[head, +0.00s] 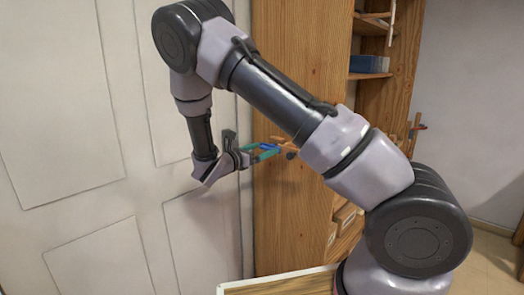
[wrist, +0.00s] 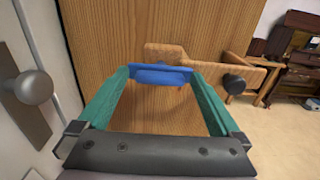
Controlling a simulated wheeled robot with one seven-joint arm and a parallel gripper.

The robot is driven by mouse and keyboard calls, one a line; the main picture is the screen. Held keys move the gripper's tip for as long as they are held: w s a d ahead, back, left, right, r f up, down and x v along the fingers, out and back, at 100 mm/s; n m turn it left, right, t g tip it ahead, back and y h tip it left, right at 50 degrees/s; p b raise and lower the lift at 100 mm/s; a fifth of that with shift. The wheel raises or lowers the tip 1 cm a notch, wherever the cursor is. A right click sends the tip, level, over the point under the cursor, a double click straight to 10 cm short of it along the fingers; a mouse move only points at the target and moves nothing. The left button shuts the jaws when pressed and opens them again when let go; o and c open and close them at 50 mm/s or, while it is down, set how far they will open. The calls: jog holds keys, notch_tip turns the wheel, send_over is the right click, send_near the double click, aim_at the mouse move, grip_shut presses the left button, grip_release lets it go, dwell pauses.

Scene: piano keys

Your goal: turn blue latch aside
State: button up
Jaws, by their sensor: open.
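The blue latch (wrist: 160,74) sits on the face of a wooden cabinet door (wrist: 125,30). In the wrist view it lies between the far ends of my gripper's two green fingers. My gripper (wrist: 158,82) is open, with a finger on each side of the latch; I cannot tell whether either finger touches it. In the head view my gripper (head: 268,151) is at the cabinet front and the latch (head: 268,147) shows as a small blue patch by the fingertips. A wooden piece (wrist: 205,62) with a dark round knob (wrist: 234,84) lies behind and right of the latch.
A white panelled door (head: 62,100) stands close on the left, with a metal knob (wrist: 33,87) in the wrist view. Open shelves with a blue box (head: 368,65) are at the right of the cabinet. Dark wooden furniture (wrist: 295,60) stands farther off, beyond open floor.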

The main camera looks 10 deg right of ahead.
jog(key=c, duration=1.2)
jog(key=shift+m, duration=0.3)
jog(key=m, duration=0.3)
jog(key=shift+s+d+m, duration=0.1)
jog(key=shift+m, duration=0.2)
jog(key=m, duration=0.4)
jog(key=shift+s+f+m, duration=0.1)
jog(key=shift+m, duration=0.2)
jog(key=m, duration=0.4)
jog(key=shift+f+m, duration=0.1)
jog(key=shift+m, duration=0.2)
jog(key=shift+f+m, duration=0.1)
jog(key=shift+m, duration=2.1)
